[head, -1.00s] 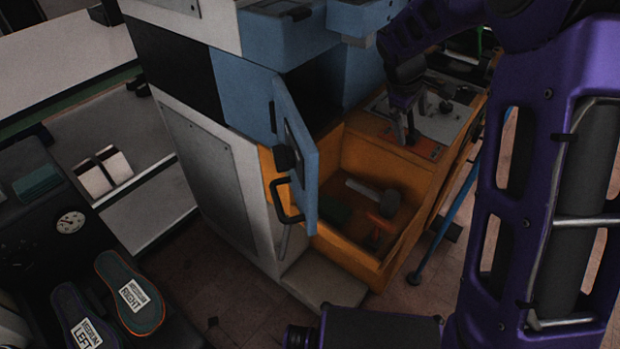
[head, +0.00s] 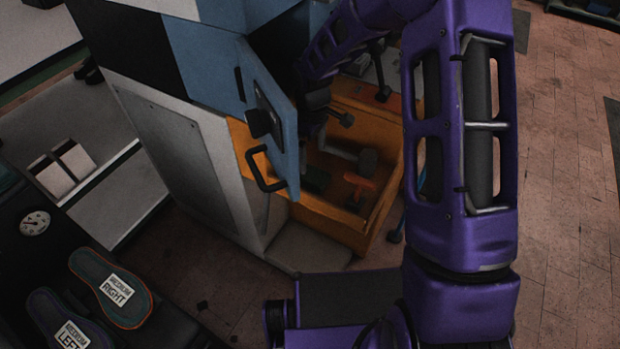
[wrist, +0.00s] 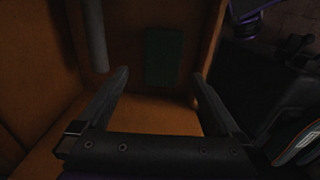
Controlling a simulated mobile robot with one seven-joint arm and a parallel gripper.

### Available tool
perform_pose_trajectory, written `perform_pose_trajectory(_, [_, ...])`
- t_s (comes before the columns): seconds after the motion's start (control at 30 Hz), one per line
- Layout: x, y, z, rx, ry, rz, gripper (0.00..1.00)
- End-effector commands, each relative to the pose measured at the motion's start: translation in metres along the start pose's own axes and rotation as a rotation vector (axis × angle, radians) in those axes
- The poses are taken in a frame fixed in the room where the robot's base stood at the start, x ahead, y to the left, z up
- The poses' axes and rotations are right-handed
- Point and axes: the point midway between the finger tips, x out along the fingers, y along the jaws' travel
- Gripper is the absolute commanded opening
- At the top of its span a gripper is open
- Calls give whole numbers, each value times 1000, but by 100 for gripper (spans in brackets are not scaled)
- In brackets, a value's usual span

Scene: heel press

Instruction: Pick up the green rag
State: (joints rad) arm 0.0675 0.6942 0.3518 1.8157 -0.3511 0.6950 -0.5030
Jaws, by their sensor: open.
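The green rag (head: 316,180) lies on the floor of the open orange drawer (head: 338,228), partly behind the blue door in the head view. In the wrist view the rag (wrist: 165,57) is a dark green rectangle, beyond my fingertips and roughly between them. My gripper (wrist: 160,76) is open and empty, its two fingers spread wide, apart from the rag. In the head view my wrist reaches down over the drawer behind the door, and the fingers are mostly hidden.
The blue door (head: 270,115) stands open with a black handle beside the drawer's left side. A hammer (head: 367,161) and an orange tool (head: 358,183) lie right of the rag. A grey bar (wrist: 95,35) shows left of it in the wrist view. Two insoles (head: 112,285) lie lower left.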

Motion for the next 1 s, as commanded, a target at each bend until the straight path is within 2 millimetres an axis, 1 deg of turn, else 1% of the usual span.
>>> perform_pose_trajectory(0.03, [7,0,0,0,0,-1,100])
perform_pose_trajectory(0.27, [19,-1,-1,-1,0,0,100])
perform_pose_trajectory(0.33, [26,-2,-1,-2,0,0,100])
perform_pose_trajectory(0.5, [52,-5,-3,-1,0,-1,100])
perform_pose_trajectory(0.6, [64,-4,-3,-1,-1,0,100])
perform_pose_trajectory(0.67, [67,-4,-3,-1,1,1,100])
perform_pose_trajectory(0.87, [66,-4,-3,0,1,2,100])
perform_pose_trajectory(1.0, [66,-4,-3,0,1,2,75])
